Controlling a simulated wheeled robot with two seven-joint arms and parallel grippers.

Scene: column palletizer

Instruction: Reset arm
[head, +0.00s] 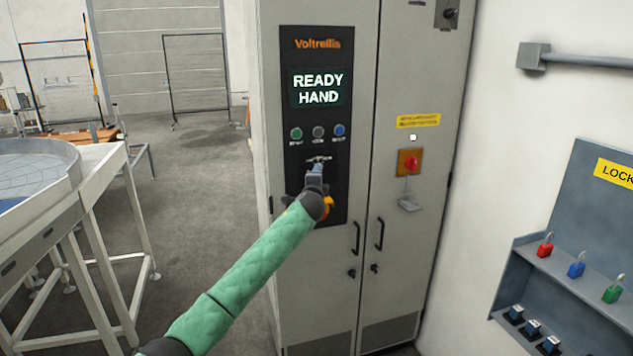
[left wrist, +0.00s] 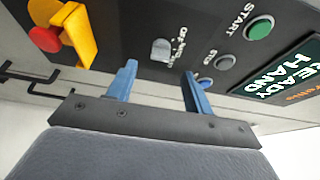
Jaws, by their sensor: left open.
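My left arm reaches up from the bottom of the head view to the black control panel (head: 300,112) of a grey cabinet. My left gripper (head: 319,163) is in front of the panel, below its row of buttons. In the left wrist view, the blue fingers of the left gripper (left wrist: 158,70) are apart with nothing between them. A small grey selector switch (left wrist: 161,49) is on the panel ahead of the fingers. A green START button (left wrist: 260,27) and a grey button (left wrist: 225,62) lie to the right. My right gripper is not in view.
The display (head: 318,88) reads READY HAND. A red knob with a yellow guard (left wrist: 72,34) is on the panel's left in the wrist view. A red rotary switch (head: 410,162) is on the right door. A padlock shelf (head: 530,262) is at right, and a conveyor frame (head: 105,165) at left.

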